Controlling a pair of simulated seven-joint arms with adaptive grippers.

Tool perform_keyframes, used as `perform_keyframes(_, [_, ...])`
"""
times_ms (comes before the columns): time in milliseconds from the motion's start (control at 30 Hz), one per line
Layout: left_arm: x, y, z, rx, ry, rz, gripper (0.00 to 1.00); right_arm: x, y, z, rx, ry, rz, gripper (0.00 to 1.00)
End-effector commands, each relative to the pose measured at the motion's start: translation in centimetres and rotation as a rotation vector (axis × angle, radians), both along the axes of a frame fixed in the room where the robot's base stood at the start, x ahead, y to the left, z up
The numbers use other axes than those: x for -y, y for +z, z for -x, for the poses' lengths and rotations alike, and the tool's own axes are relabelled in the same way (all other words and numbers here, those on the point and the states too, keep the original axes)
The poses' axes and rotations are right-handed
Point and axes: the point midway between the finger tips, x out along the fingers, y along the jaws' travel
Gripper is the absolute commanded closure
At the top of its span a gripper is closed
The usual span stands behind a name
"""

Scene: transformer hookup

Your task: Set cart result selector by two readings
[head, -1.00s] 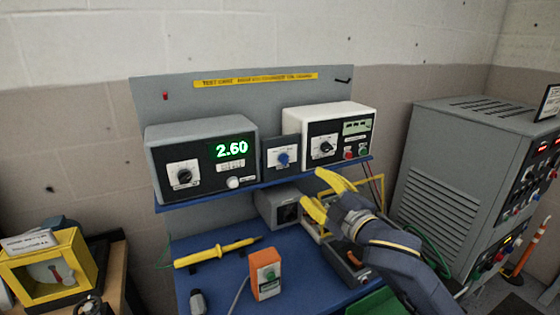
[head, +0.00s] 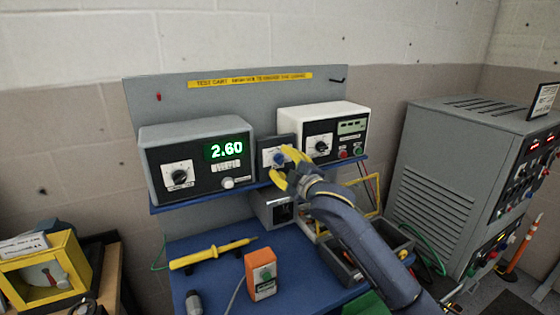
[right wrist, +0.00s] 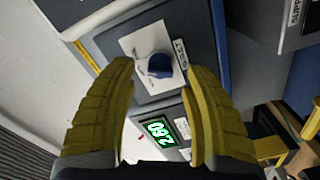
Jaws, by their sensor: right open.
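The cart's result selector is a small dark box with a white plate and a blue knob (head: 278,158), on the blue shelf between two instruments. The blue knob also shows in the right wrist view (right wrist: 160,65), ahead of the fingertips. My right gripper (head: 283,167) is open, its yellow fingers just in front of the knob, one to each side; contact cannot be told. The grey meter (head: 198,157) on the left reads 2.60 in green digits. The white instrument (head: 322,132) on the right has a black dial and a small display too small to read. My left gripper is not in view.
On the blue cart top lie a yellow probe (head: 212,254) and an orange box (head: 261,275) with a green knob. A grey tray (head: 345,272) is partly under my right arm. A large grey cabinet (head: 450,165) stands at right, a yellow-framed gauge (head: 45,268) at left.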

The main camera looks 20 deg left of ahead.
Motion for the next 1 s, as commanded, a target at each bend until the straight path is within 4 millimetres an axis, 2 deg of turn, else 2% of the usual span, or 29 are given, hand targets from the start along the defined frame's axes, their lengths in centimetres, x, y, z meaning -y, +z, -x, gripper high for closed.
perform_keyframes(300, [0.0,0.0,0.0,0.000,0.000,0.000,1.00,-1.4,0.0,-1.4,0.001,0.000,0.001,0.50])
perform_keyframes(700, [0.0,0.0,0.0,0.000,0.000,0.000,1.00,-1.5,0.0,-1.6,0.001,0.000,0.001,0.49])
perform_keyframes(1000, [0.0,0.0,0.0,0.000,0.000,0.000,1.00,-1.5,0.0,-1.6,0.001,0.000,0.001,0.84])
